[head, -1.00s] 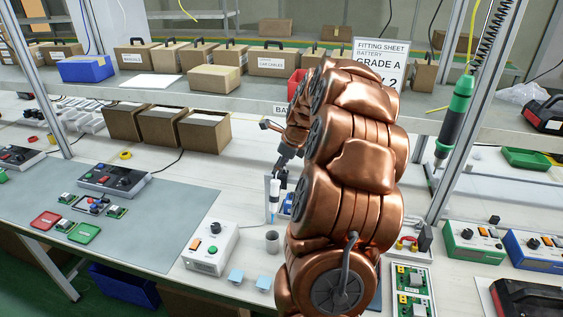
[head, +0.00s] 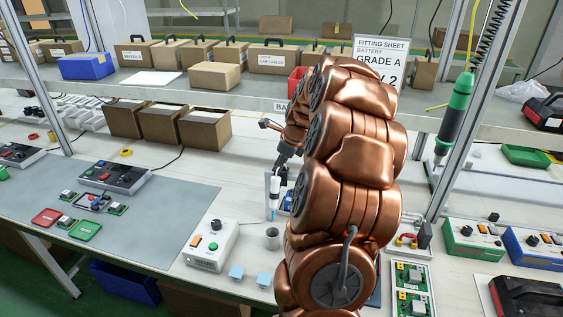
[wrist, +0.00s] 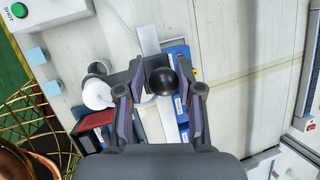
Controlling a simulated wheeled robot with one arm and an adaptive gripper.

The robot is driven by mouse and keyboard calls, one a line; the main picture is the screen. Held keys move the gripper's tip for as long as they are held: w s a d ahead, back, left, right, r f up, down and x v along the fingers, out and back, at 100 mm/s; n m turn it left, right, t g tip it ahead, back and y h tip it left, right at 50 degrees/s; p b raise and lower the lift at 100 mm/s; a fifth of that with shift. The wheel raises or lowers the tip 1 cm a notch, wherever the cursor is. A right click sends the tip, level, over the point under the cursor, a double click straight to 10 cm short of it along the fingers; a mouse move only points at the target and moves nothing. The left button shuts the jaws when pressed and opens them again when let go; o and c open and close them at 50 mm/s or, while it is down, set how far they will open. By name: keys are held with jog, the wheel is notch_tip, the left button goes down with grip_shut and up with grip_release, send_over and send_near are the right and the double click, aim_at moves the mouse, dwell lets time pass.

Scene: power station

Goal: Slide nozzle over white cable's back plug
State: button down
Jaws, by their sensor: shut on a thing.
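My gripper (wrist: 160,98) is shut on a dark thing with a round black end (wrist: 161,80), which shows between its fingers. In the head view, my gripper (head: 282,160) is small and partly hidden by my arm. A white cylinder with a thin blue lower part (head: 274,184) hangs upright just below it, above the bench. A white rounded thing (wrist: 97,95), perhaps the same cylinder, lies left of the fingers in the wrist view, beside a dark block. I cannot make out the white cable or its back plug. Which part is the nozzle is unclear.
A grey cup (head: 272,238) stands below, near light blue blocks (head: 236,272) and a white control box (head: 211,245). Blue boxes (wrist: 176,62) and a red-topped box (wrist: 96,120) lie under my gripper. Bare bench (wrist: 235,45) shows to the right.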

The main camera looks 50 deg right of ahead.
jog(key=shift+d+r, duration=0.15)
jog(key=shift+d, duration=0.1)
jog(key=s+d+b, duration=0.2)
jog(key=s+d, duration=0.2)
jog(key=s, duration=0.3)
jog(key=s+d+b, duration=0.2)
jog(key=s+d, duration=0.2)
jog(key=s, duration=0.4)
jog(key=s+d+b, duration=0.3)
jog(key=s+d, duration=0.1)
jog(key=s, duration=0.4)
jog(key=shift+r, duration=0.15)
jog(key=c, duration=1.2)
grip_release()
jog(key=shift+w, duration=0.1)
jog(key=shift+o, duration=1.2)
jog(key=shift+d, duration=0.1)
jog(key=shift+o, duration=0.4)
jog(key=shift+f, duration=0.2)
jog(key=shift+a+r, duration=0.1)
jog(key=shift+a, duration=0.1)
notch_tip(320, 180, up, 10)
